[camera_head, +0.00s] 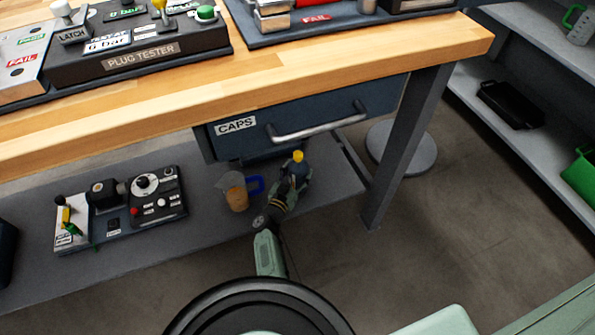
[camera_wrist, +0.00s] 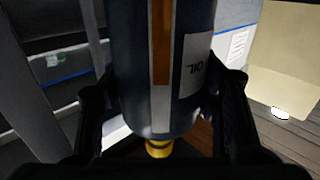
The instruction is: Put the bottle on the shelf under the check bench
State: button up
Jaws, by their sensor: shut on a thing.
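The bottle (camera_head: 299,168) is dark blue with a yellow cap and shows upright in the head view, at the right part of the lower shelf (camera_head: 215,220) under the check bench (camera_head: 330,62). My gripper (camera_head: 291,185) is shut around it from the front. In the wrist view the bottle (camera_wrist: 160,60) fills the middle between both fingers, upside down in the picture, with an orange and a white stripe and an OIL label. Its base is hidden behind my gripper in the head view, so I cannot tell whether it touches the shelf.
A jug (camera_head: 236,192) with amber liquid and a blue handle stands just left of the bottle. A control panel unit (camera_head: 125,210) sits farther left on the shelf. The CAPS drawer (camera_head: 305,118) hangs above. A bench leg (camera_head: 405,150) stands to the right.

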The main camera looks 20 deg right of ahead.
jog(key=shift+f, duration=0.4)
jog(key=shift+f+b, duration=0.35)
jog(key=shift+b, duration=0.05)
jog(key=o, duration=1.8)
jog(key=shift+o, duration=0.6)
jog(key=shift+a, duration=0.1)
